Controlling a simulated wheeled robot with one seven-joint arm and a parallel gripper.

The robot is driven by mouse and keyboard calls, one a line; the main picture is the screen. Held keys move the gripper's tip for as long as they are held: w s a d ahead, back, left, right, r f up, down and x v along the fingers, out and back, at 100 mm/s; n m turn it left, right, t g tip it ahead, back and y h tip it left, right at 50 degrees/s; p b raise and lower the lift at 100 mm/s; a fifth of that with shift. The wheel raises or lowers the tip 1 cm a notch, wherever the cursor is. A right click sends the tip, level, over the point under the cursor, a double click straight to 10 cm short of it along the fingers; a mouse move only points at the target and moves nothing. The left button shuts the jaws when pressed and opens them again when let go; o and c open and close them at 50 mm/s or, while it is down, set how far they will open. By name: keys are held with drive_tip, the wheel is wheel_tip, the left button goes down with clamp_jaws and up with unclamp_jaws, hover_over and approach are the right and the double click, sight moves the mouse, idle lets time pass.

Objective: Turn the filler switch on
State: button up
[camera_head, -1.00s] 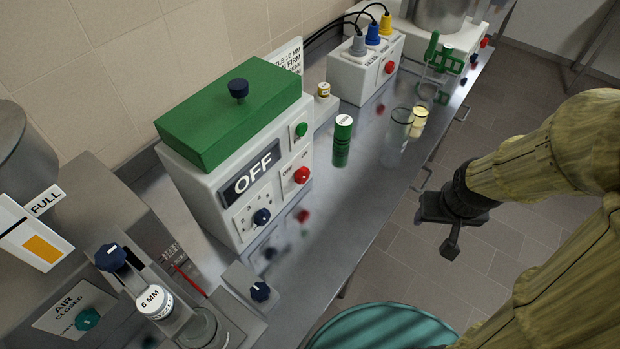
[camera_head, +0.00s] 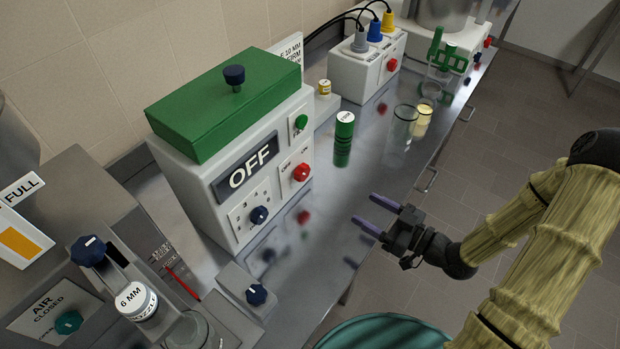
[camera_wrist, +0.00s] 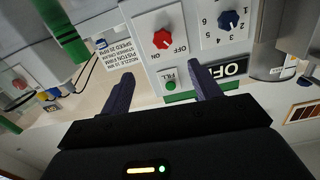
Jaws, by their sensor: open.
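A white filler box (camera_head: 190,190) with a green lid stands on the steel counter. Its front has a display reading OFF (camera_head: 245,167), a red rotary switch (camera_head: 301,172) labelled OFF and ON, a green button (camera_head: 301,122) and a blue dial (camera_head: 259,215). In the wrist view the red switch (camera_wrist: 162,39), the green FILL button (camera_wrist: 170,85) and the blue dial (camera_wrist: 229,19) show upside down. My gripper (camera_head: 364,211) is open and empty, over the counter's front edge. Its fingers point toward the box front, apart from the switch.
A green-labelled bottle (camera_head: 344,135) and a clear glass (camera_head: 402,128) stand right of the box. Another white box (camera_head: 358,75) with a red knob and plugs stands farther back. A small blue-knobbed block (camera_head: 243,290) is in front.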

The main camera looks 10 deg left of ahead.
drive_tip(key=shift+s+a+r, duration=0.1)
drive_tip(key=shift+r, duration=0.1)
drive_tip(key=p, duration=0.4)
approach(306, 174)
drive_tip(key=x, duration=0.9)
drive_tip(key=shift+r, duration=0.1)
drive_tip(key=c, duration=1)
